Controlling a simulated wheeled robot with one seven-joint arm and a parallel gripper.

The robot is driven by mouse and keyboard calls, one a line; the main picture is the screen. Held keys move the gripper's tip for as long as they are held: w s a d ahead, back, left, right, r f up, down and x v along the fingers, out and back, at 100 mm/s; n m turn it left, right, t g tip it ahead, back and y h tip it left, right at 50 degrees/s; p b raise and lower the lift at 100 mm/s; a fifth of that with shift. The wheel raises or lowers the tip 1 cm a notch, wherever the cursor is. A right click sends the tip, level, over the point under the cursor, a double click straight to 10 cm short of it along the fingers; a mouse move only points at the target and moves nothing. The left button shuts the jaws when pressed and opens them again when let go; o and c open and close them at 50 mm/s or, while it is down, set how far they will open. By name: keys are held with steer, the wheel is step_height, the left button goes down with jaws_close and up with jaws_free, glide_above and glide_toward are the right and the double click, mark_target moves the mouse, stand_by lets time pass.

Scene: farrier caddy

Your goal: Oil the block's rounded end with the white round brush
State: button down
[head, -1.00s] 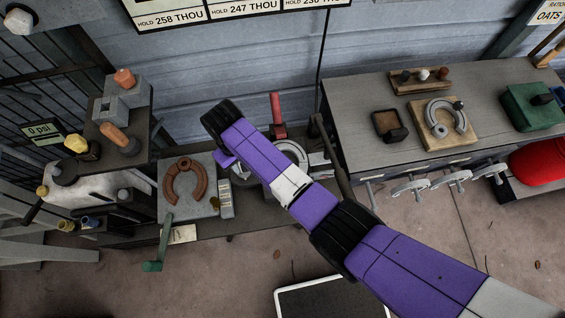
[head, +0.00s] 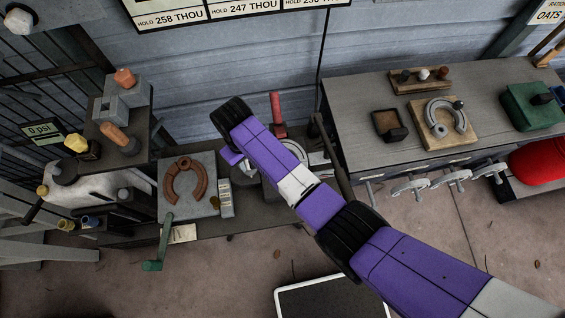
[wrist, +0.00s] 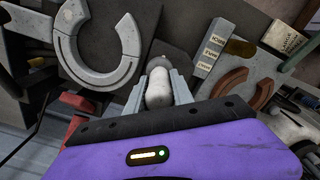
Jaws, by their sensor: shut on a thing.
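My gripper (wrist: 158,90) shows in the wrist view with its two grey fingers closed on a pale, rounded white thing, which looks like the white round brush (wrist: 158,88). A darker grey round shape lies just beyond its tip; I cannot tell whether they touch. In the head view my arm hides the fingers and the held thing. A pale block with label strips (head: 226,198) stands beside the grey slab, and it also shows in the wrist view (wrist: 208,46). I cannot tell for sure whether this is the task's block, or which end is rounded.
A brown horseshoe (head: 184,182) lies on the grey slab (head: 203,206). A grey horseshoe (wrist: 98,50) is left of my fingers in the wrist view. A red upright post (head: 278,112) stands behind my arm. The right bench (head: 355,95) holds a small brush rack (head: 418,84).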

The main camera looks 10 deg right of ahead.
steer(key=shift+a, duration=1.1)
steer(key=shift+b, duration=0.3)
steer(key=shift+a+b, duration=0.6)
steer(key=shift+a, duration=0.6)
steer(key=shift+f, duration=0.1)
steer(key=shift+s+d, duration=0.1)
steer(key=shift+s+d+p, duration=0.1)
steer(key=shift+d+p, duration=0.85)
steer(key=shift+d, duration=0.25)
